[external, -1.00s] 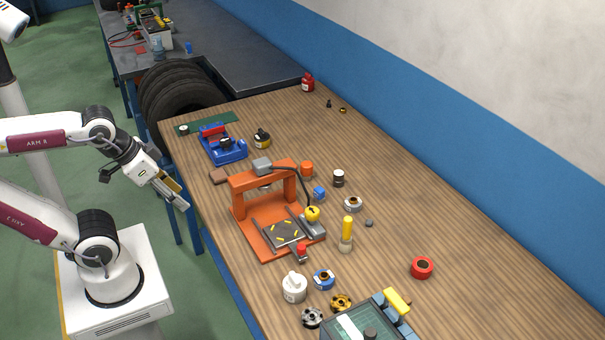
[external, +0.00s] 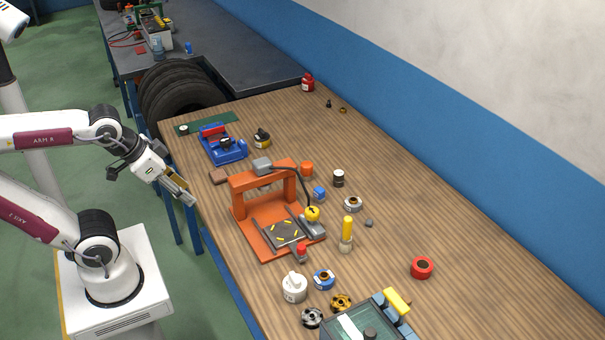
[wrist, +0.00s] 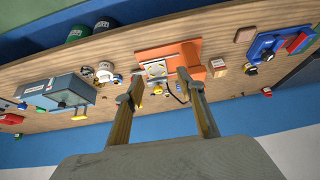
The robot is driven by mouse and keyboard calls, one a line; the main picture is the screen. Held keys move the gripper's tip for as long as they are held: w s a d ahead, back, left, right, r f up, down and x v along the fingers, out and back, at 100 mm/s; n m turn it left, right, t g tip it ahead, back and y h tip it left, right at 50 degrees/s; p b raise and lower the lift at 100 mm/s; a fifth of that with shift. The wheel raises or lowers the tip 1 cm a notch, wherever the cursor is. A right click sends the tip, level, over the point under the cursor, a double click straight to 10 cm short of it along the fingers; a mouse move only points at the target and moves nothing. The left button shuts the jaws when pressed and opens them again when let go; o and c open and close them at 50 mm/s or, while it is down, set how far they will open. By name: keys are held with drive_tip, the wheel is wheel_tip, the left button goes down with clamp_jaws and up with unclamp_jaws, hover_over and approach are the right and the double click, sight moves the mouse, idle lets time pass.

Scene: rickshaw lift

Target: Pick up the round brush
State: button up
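The round brush (external: 347,235) stands upright on the wooden bench, with a yellow handle on top and pale bristles below. It is to the right of the orange press. My gripper (external: 188,198) is off the bench's left edge, well apart from the brush, with the press between them. In the wrist view my gripper (wrist: 160,75) has its two fingers spread apart with nothing held. Small yellow things show near the left finger there, but I cannot tell which is the brush.
The orange press (external: 240,183) stands mid-bench, with a gauge and cable. A white pot (external: 294,289), a blue-and-white roll (external: 324,279) and a teal box (external: 350,326) lie toward the front. A red roll (external: 422,267) is at the right. The right-hand bench surface is mostly clear.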

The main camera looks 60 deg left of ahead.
drive_tip(key=w+a+f+m+t, duration=0.1)
drive_tip(key=w+t, duration=0.1)
drive_tip(key=w, duration=1)
drive_tip(key=w+f+m+t, duration=0.2)
drive_tip(key=w, duration=1)
drive_tip(key=m+t+h, duration=0.2)
drive_tip(key=m+h, duration=0.2)
drive_tip(key=h, duration=0.3)
approach(347, 234)
drive_tip(key=w+a, duration=0.1)
drive_tip(key=w+r, duration=0.1)
drive_tip(key=w+a, duration=0.1)
drive_tip(key=shift+w+a+r, duration=0.15)
drive_tip(key=shift+a+r, duration=0.15)
drive_tip(key=shift+d+f+h, duration=0.5)
drive_tip(key=shift+d+h, duration=0.2)
drive_tip(key=shift+x, duration=1.25)
drive_tip(key=shift+d, duration=0.1)
